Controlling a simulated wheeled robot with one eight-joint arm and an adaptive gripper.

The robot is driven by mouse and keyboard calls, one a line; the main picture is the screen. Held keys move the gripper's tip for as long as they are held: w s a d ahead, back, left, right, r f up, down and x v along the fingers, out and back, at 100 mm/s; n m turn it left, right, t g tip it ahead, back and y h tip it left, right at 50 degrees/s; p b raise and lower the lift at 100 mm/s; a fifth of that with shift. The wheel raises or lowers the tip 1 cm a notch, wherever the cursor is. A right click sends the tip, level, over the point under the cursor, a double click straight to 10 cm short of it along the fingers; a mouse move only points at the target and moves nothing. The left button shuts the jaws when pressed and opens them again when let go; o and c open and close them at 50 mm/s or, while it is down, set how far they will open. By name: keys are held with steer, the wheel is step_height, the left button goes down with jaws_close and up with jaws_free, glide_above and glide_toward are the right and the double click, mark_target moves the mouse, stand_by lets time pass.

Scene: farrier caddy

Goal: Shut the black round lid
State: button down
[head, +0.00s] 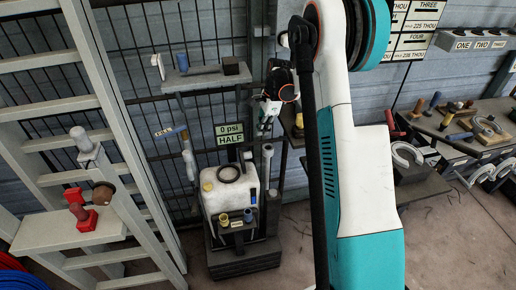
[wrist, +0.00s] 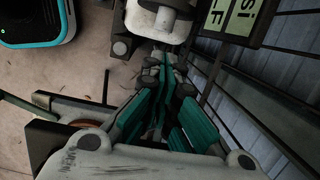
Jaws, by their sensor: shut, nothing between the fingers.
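A white tank (head: 213,200) stands low on a dark base, left of my arm in the head view. A black ring (head: 229,173) shows on its top; I cannot tell whether this is the round lid or the rim of an opening. No other black round lid is clear. My gripper (head: 265,126) is above and to the right of the tank, beside the green sign. In the wrist view my gripper (wrist: 166,62) is shut and empty, its teal fingers together, with a white body (wrist: 150,22), likely the tank, beyond the tips.
A "0 psi HALF" sign (head: 230,134) stands behind the tank. A shelf (head: 205,77) hangs on the wire mesh. A ladder (head: 95,95) stands left, with a red tool (head: 82,213) on a step. A bench (head: 455,135) holding tools is right. Floor shows in front.

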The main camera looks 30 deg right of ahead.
step_height(320, 180, down, 11)
steer(key=a+b, duration=0.1)
steer(key=b, duration=0.2)
steer(key=shift+w+a, duration=0.2)
steer(key=shift+w, duration=0.15)
steer(key=shift+r, duration=0.15)
steer(key=shift+w+a+r+h, duration=0.1)
steer(key=shift+a+r+h, duration=0.2)
steer(key=shift+a, duration=0.1)
